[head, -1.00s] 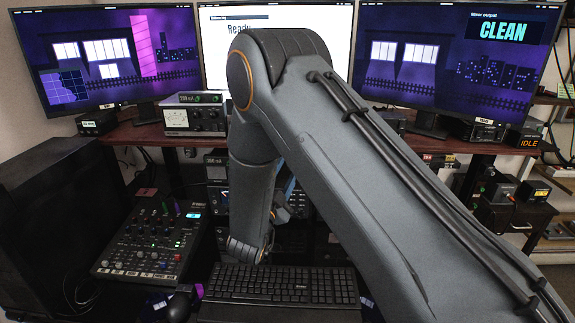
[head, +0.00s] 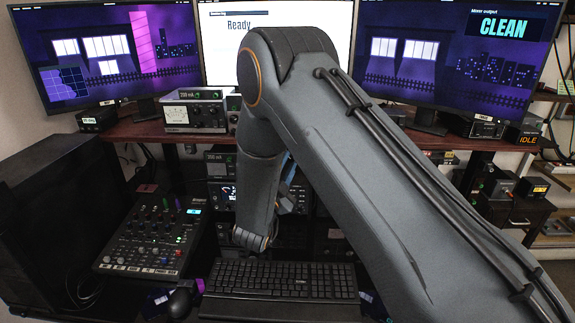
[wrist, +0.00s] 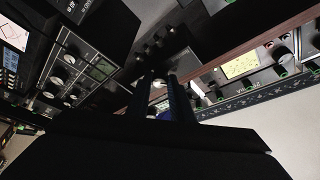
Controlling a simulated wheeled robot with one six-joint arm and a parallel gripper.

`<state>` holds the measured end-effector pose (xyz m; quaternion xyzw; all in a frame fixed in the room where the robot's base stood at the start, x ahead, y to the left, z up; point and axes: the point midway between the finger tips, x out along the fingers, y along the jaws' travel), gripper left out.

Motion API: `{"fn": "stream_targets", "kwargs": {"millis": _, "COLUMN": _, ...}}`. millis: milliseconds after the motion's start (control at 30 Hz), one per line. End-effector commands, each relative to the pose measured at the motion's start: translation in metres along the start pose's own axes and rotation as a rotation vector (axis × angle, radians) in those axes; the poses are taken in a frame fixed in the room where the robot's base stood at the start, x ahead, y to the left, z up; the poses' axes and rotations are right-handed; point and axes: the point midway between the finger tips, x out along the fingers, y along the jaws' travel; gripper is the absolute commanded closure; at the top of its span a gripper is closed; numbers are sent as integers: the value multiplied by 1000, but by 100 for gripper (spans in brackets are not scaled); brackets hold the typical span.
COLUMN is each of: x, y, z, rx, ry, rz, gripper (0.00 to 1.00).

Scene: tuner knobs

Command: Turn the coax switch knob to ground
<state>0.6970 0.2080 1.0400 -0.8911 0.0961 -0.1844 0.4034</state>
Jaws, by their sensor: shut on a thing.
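In the wrist view, the two dark fingers of my gripper (wrist: 164,92) reach up to a small pale round knob (wrist: 158,83), which shows between their tips. I take it for the coax switch knob; no label or pointer mark is readable, so its setting cannot be told. My gripper is shut on it. Beyond the tips is a dark box face (wrist: 160,45) with small fittings. In the head view my own arm hides the fingertips and the knob.
In the wrist view, a panel with several knobs (wrist: 75,75) is at left, and a unit with a lit yellow-green display (wrist: 243,65) is at right beside a wooden shelf edge (wrist: 225,62). The head view shows a mixer (head: 152,238) and keyboard (head: 282,277) below.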

Motion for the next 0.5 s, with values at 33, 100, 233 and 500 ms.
{"fn": "stream_targets", "kwargs": {"millis": 33, "x": 0, "y": 1, "z": 1, "rx": -11, "ry": 0, "rz": -5, "gripper": 100}}
{"fn": "stream_targets", "kwargs": {"millis": 100, "x": 0, "y": 2, "z": 1, "rx": -36, "ry": 0, "rz": -14, "gripper": 100}}
{"fn": "stream_targets", "kwargs": {"millis": 233, "x": 0, "y": 4, "z": 1, "rx": -103, "ry": 0, "rz": -42, "gripper": 100}}
{"fn": "stream_targets", "kwargs": {"millis": 500, "x": 0, "y": 6, "z": 0, "rx": -300, "ry": 0, "rz": -124, "gripper": 100}}
